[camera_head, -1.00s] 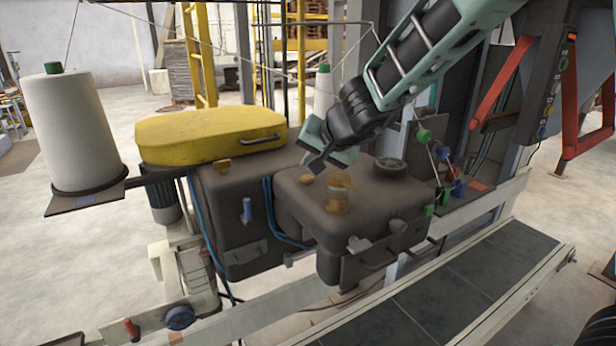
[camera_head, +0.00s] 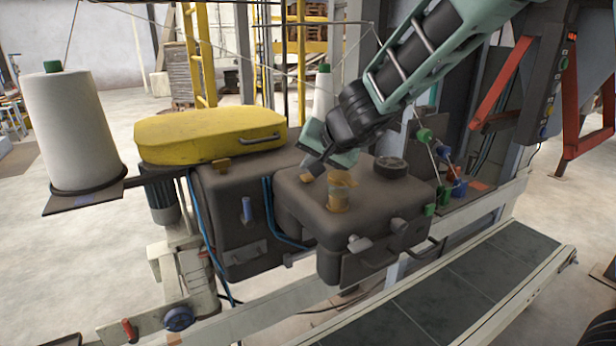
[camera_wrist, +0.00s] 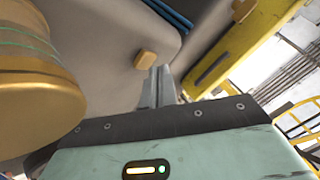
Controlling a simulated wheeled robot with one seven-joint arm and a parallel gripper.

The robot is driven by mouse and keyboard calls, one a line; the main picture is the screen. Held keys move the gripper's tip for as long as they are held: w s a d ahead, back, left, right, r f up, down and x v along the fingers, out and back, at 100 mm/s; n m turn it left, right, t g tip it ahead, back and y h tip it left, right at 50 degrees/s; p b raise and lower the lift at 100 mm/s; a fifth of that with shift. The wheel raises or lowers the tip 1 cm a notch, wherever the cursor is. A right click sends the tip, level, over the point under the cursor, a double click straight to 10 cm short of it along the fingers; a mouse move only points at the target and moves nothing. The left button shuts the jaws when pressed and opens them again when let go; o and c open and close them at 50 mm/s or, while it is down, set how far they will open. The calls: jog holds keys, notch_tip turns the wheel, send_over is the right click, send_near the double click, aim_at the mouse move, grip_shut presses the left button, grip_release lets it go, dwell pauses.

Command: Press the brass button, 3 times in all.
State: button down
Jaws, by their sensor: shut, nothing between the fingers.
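The brass button (camera_wrist: 145,61) is a small rounded block on the top of the dark grey machine housing (camera_head: 360,215). In the head view the button (camera_head: 306,179) shows only as a sliver beside my fingertips. My gripper (camera_head: 310,174) is shut and empty, pointing down at the button from above right. In the wrist view the shut fingers (camera_wrist: 159,72) end right beside the button; whether they touch it I cannot tell.
A brass spool (camera_head: 339,196) stands close to the button and looms at the left in the wrist view (camera_wrist: 40,95). A black round knob (camera_head: 390,166) lies behind right. A yellow cover (camera_head: 210,135) and a white thread cone (camera_head: 72,130) are at the left.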

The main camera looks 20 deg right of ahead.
aim_at(311, 178)
jog(key=shift+f+b, duration=0.55)
jog(key=shift+b, duration=0.05)
dwell(0.5)
jog(key=shift+r, duration=0.15)
jog(key=shift+r+p, duration=0.85)
jog(key=shift+p, duration=0.05)
notch_tip(311, 178, up, 6)
jog(key=p, duration=0.5)
jog(key=shift+p, duration=0.35)
dwell(2.0)
